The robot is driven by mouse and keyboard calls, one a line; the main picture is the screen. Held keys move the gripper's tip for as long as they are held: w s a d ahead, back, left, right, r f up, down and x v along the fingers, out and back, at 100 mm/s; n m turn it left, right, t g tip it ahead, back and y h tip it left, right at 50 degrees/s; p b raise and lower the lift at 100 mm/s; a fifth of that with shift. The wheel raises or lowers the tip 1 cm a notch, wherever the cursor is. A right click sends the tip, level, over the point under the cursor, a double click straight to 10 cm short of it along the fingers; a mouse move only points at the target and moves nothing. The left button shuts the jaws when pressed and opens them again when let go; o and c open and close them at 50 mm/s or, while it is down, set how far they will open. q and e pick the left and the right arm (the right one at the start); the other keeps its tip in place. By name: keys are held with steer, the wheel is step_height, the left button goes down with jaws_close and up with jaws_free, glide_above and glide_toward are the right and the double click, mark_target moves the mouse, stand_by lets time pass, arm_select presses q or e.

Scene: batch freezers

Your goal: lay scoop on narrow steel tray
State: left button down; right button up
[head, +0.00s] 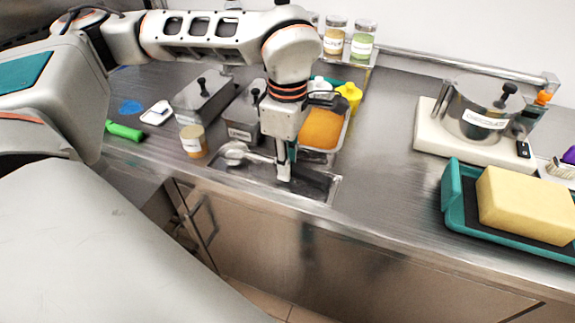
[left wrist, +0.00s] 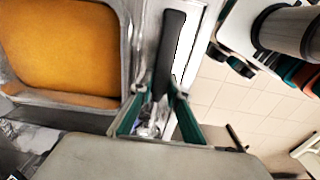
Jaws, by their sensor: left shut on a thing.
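The metal scoop (head: 235,153) is held over the narrow steel tray (head: 318,196) at the counter's front edge. Its bowl is over the tray's left end, and I cannot tell whether it touches the tray. My left gripper (head: 284,174) points down over the tray and is shut on the scoop's handle. In the left wrist view a dark handle (left wrist: 171,45) runs up from between the green-sided fingers of the gripper (left wrist: 153,112). The bowl is mostly hidden there. My right gripper is not in view.
A pan of orange ice cream (head: 322,129) stands right behind the tray. Lidded steel containers (head: 203,98) and a small labelled jar (head: 193,141) are to the left. A scale with a pot (head: 480,110) and a teal tray with a yellow block (head: 525,205) are right. Counter between is clear.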

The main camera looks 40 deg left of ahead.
arm_select(q)
steer(key=shift+f, duration=0.4)
steer(key=shift+r, duration=0.1)
steer(key=shift+f, duration=0.2)
steer(key=c, duration=2.2)
jaws_free()
steer(key=shift+r, duration=0.1)
